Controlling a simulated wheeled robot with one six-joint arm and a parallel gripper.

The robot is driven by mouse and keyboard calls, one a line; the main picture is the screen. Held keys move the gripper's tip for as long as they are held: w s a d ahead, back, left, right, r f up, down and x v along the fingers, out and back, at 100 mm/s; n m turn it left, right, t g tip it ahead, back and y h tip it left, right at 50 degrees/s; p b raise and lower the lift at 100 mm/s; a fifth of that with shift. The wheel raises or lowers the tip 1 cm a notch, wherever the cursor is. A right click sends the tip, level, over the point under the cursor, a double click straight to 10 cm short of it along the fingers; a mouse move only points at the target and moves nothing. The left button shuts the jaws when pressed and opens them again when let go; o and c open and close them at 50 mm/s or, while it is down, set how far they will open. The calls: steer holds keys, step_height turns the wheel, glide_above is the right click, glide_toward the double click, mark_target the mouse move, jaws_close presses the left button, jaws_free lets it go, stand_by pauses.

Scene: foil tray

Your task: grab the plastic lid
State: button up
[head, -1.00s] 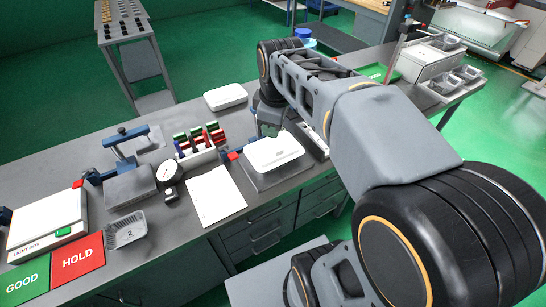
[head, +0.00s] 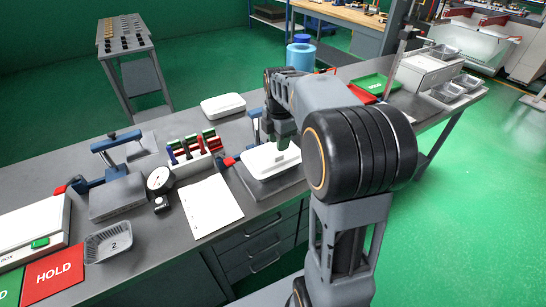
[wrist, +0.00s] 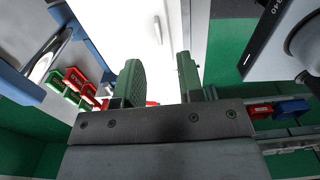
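The white plastic lid (head: 262,163) lies on a grey plate (head: 262,187) near the front edge of the bench. My gripper (head: 284,146) hangs over its back right part. In the wrist view, a bright white surface, which looks like the lid (wrist: 125,25), fills the top middle, with a small raised tab (wrist: 157,30) ahead of the gap between my fingers. My gripper (wrist: 158,68) is open there, its two green-padded fingers apart with nothing between them. I cannot tell the exact height left above the lid.
A second white flat piece (head: 223,104) lies behind. A rack of red and green items (head: 192,148), a dial gauge (head: 159,180) and a paper sheet (head: 211,206) stand to the left. A blue-handled clamp (head: 254,125) stands close beside my gripper.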

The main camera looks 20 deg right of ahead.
mark_target(279, 154)
steer(key=shift+d+f, duration=0.2)
steer(key=shift+f, duration=2.95)
jaws_close()
